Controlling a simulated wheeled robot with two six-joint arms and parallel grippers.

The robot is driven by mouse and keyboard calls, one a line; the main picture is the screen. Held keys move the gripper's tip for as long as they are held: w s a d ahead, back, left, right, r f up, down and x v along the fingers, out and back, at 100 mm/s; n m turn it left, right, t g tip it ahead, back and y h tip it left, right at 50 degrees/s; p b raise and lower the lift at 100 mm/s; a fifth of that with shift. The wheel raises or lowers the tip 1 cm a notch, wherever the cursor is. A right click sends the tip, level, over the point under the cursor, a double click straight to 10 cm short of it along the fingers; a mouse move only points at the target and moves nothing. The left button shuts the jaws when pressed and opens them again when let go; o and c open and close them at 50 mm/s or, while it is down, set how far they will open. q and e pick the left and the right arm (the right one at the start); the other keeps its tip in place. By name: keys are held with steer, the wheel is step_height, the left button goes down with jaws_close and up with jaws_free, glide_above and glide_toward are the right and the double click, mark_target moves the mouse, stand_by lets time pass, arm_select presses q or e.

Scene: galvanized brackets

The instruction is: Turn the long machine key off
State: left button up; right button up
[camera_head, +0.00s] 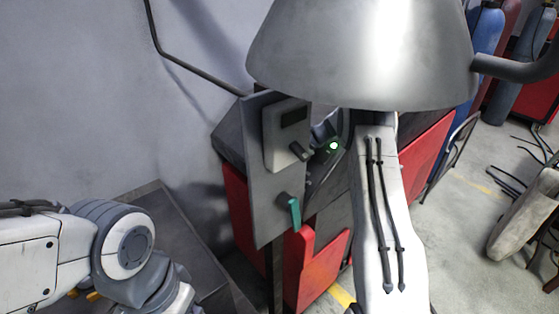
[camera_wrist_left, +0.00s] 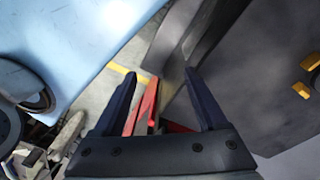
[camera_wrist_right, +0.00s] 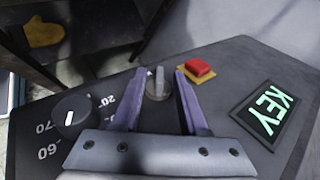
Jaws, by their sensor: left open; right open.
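In the right wrist view a grey key-like handle (camera_wrist_right: 157,84) stands on a round base on a dark sloped panel (camera_wrist_right: 225,75). My right gripper (camera_wrist_right: 158,73) is open, with one finger on each side of that handle; I cannot tell whether they touch it. A sign reading KEY (camera_wrist_right: 268,110) glows green to its right. In the head view my right gripper is mostly hidden behind a metal hood and my arm. My left gripper (camera_wrist_left: 160,74) is open and empty in the left wrist view, pointing toward the floor.
A red button (camera_wrist_right: 200,67) on a yellow base and a black numbered dial (camera_wrist_right: 72,116) flank the handle. A grey plate (camera_head: 262,205) carries a box and teal lever (camera_head: 290,210). A large metal hood (camera_head: 362,60) hangs above. Red cabinets (camera_head: 310,268) stand below.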

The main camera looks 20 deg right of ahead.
steer(key=shift+c, duration=0.3)
jaws_close()
steer(key=shift+w+r+n+g+p, duration=0.1)
steer(key=shift+r+n+g+p, duration=0.2)
steer(key=shift+p, duration=0.45)
steer(key=shift+f+g+p, duration=0.15)
steer(key=shift+g+p, duration=0.25)
steer(key=shift+g, duration=0.1)
steer(key=shift+o, duration=0.3)
jaws_free()
steer(key=shift+f, duration=0.1)
steer(key=b+v, duration=0.2)
steer(key=v, duration=0.8)
steer(key=shift+d+b, duration=0.2)
steer(key=shift+b, duration=0.2)
